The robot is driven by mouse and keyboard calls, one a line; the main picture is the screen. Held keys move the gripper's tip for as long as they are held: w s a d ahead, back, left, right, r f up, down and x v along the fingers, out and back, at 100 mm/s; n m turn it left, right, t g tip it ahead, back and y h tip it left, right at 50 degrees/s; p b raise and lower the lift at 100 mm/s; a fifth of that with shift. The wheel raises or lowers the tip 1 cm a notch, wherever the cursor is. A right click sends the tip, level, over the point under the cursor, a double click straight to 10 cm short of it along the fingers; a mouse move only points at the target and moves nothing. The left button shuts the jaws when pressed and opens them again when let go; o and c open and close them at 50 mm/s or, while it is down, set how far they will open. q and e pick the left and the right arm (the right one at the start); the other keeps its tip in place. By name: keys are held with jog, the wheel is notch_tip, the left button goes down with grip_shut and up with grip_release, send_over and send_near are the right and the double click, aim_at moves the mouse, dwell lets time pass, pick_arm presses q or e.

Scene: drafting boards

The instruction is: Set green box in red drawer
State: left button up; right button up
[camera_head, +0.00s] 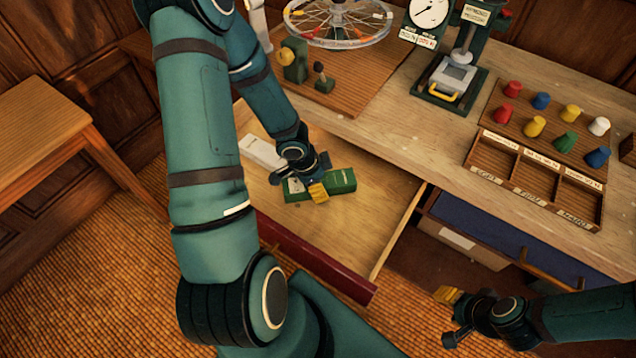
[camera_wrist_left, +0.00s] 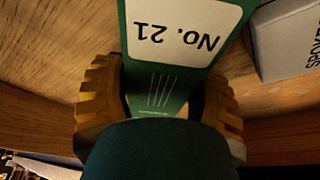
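The green box (camera_head: 341,181) lies in the open drawer with the dark red front (camera_head: 315,262) in the head view. My left gripper (camera_head: 306,190) reaches down into the drawer at the box. In the left wrist view the green box (camera_wrist_left: 160,85), with a white "No. 21" label, is between both yellow finger pads, which appear to press on its sides. I cannot tell whether the box touches the drawer floor. My right gripper (camera_head: 447,312) is away from the box, low at the right, beside the blue drawer. Its finger gap is unclear.
A white-grey box (camera_head: 262,152) lies in the drawer beside the green box; it also shows in the left wrist view (camera_wrist_left: 287,40). The benchtop holds a wheel (camera_head: 338,22), a gauge stand (camera_head: 455,75) and a sorting tray (camera_head: 535,180).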

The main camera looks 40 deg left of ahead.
pick_arm(q)
jog(key=o, duration=0.3)
jog(key=shift+o, duration=0.2)
jog(key=shift+r, duration=0.1)
jog(key=shift+s+a+r+p, duration=0.1)
jog(key=shift+r+p, duration=0.45)
jog(key=shift+p, duration=0.1)
jog(key=p+v, duration=0.9)
jog(key=shift+s+r, duration=0.1)
jog(key=shift+r, duration=0.1)
jog(key=shift+p+v, duration=0.8)
